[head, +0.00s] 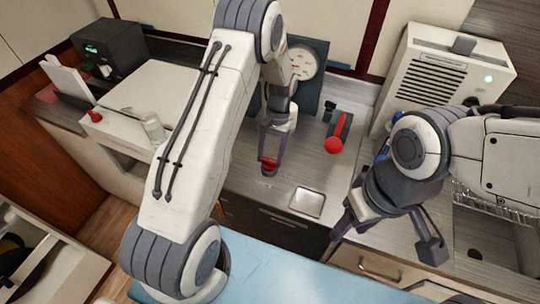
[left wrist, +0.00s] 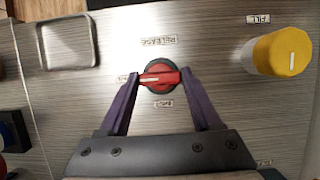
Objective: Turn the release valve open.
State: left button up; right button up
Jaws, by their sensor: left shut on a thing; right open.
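The release valve is a small red knob (left wrist: 160,78) on a dark round base, set in the brushed metal counter. A label reading RELEASE, upside down in the left wrist view, is beside it, with two smaller labels near the knob. My left gripper (left wrist: 159,80) is shut on the knob, its purple fingers at the two ends of the bar, which lies nearly level in that view. In the head view the knob (head: 268,168) is at the tips of my left gripper (head: 270,162). My right gripper (head: 345,222) is open and empty, at the counter's front edge.
A yellow knob (left wrist: 280,52) with a FILL label is right of the valve in the left wrist view. A shallow metal tray (head: 307,202), a red-ended lever (head: 334,145) and a gauge (head: 302,62) are nearby. A white vented box (head: 445,75) is at back right.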

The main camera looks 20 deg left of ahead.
pick_arm(q)
jog(key=shift+w, duration=0.1)
dwell(0.4)
jog(key=o, duration=1.4)
jog(key=b+v, duration=0.2)
jog(key=v, duration=0.8)
jog(key=shift+r, duration=0.3)
jog(key=shift+d, duration=0.1)
